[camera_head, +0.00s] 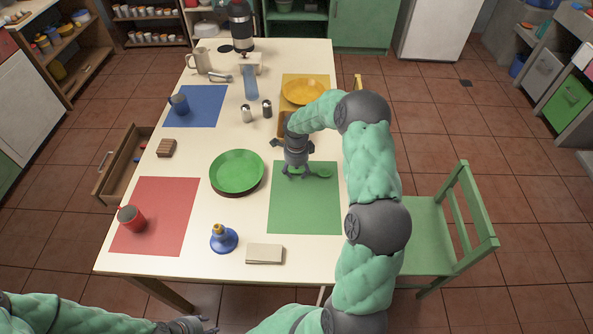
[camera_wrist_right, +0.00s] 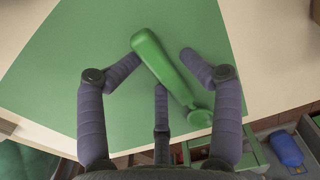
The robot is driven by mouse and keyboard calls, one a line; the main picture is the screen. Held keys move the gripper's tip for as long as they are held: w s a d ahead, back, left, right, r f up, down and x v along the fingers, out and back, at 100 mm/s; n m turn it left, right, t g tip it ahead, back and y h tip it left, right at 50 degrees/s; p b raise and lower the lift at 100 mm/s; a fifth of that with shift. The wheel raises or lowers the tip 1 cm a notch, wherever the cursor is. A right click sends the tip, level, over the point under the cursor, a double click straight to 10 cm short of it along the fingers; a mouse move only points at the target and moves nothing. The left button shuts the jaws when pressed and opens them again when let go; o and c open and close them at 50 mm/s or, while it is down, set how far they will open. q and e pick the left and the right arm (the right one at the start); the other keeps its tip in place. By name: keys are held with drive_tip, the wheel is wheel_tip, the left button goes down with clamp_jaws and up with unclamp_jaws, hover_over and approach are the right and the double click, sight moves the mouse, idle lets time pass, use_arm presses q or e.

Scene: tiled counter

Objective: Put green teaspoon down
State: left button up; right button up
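The green teaspoon (camera_wrist_right: 170,70) lies over the green mat (camera_wrist_right: 75,75) in the right wrist view. Its round bowl (camera_head: 325,173) shows just right of the gripper in the head view. My right gripper (camera_head: 296,174) points down over the mat's upper part. In the wrist view its fingers (camera_wrist_right: 160,68) are spread around the spoon's handle, with a gap between the handle and the right finger. The left fingertip is close to the handle; I cannot tell whether it touches. My left gripper (camera_head: 195,325) is at the bottom edge, too small and partly cut off to read.
A green plate (camera_head: 237,172) stands left of the green mat, and a yellow plate (camera_head: 303,91) is behind. A green chair (camera_head: 425,235) is at the right. The mat's lower part is clear.

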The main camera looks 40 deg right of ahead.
drive_tip(key=shift+s+a+f, duration=0.3)
drive_tip(key=shift+s+f, duration=0.05)
drive_tip(key=shift+f, duration=0.1)
drive_tip(key=shift+r+p, duration=0.6)
drive_tip(key=shift+p, duration=0.15)
wheel_tip(320, 180, up, 12)
drive_tip(key=p, duration=0.2)
drive_tip(key=shift+w+d+r+p, duration=0.15)
drive_tip(key=shift+w+r+p, duration=0.1)
drive_tip(key=shift+w+p, duration=0.1)
